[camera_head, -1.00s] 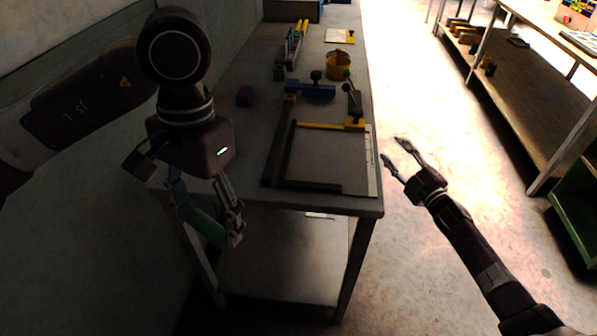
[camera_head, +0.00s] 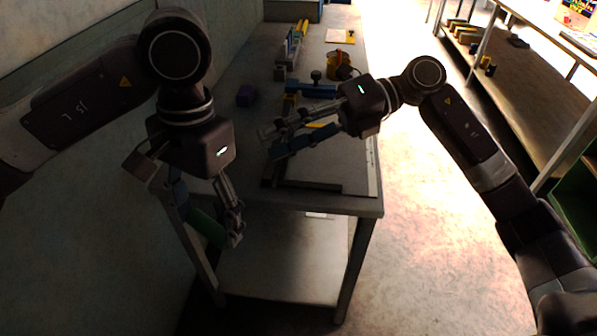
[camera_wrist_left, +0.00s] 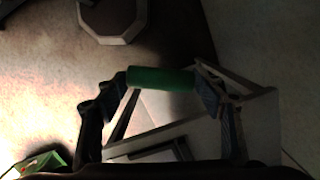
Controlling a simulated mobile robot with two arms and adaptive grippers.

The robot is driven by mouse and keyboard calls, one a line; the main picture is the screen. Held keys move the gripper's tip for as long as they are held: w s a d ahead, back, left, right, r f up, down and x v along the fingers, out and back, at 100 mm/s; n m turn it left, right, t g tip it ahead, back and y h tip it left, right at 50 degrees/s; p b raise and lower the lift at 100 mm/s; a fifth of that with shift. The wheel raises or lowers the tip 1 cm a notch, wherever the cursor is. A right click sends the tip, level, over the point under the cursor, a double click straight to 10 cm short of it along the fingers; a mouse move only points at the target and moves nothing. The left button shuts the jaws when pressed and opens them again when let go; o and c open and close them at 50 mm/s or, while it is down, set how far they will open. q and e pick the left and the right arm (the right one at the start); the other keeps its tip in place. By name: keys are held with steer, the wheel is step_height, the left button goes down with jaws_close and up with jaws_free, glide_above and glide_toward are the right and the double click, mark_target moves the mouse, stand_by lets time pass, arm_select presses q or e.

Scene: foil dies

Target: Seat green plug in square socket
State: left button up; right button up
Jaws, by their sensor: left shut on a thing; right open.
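The green plug (camera_head: 207,228) is a green cylinder held by my left gripper (camera_head: 213,226), in front of the table's near left edge and lower than its top. In the left wrist view, the green plug (camera_wrist_left: 160,79) lies crosswise between the two fingers, which press on its ends. My right gripper (camera_head: 270,143) is open and empty above the table, over the dark-framed board. I cannot make out a square socket in these frames.
A dark frame (camera_head: 310,186) lies at the near end. A shelf unit stands right across open floor.

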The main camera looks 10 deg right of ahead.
arm_select(q)
steer(key=shift+d, duration=0.1)
arm_select(e)
steer(key=s+d+f+n+g+h, duration=0.1)
steer(key=s+d+f+n+h, duration=0.1)
steer(key=s+f+h, duration=0.3)
glide_toward(209, 218)
steer(key=x, duration=0.5)
steer(key=shift+a+r, duration=0.1)
steer(key=shift+a, duration=0.15)
steer(key=x, duration=0.3)
steer(key=shift+a+f, duration=0.15)
steer(key=shift+f, duration=0.2)
steer(key=shift+s+a+f, duration=0.1)
steer(key=shift+a+f, duration=0.3)
steer(key=shift+c, duration=0.6)
steer(key=c, duration=1)
arm_select(q)
steer(key=o, duration=1.4)
steer(key=shift+c, duration=0.2)
arm_select(e)
jaws_close()
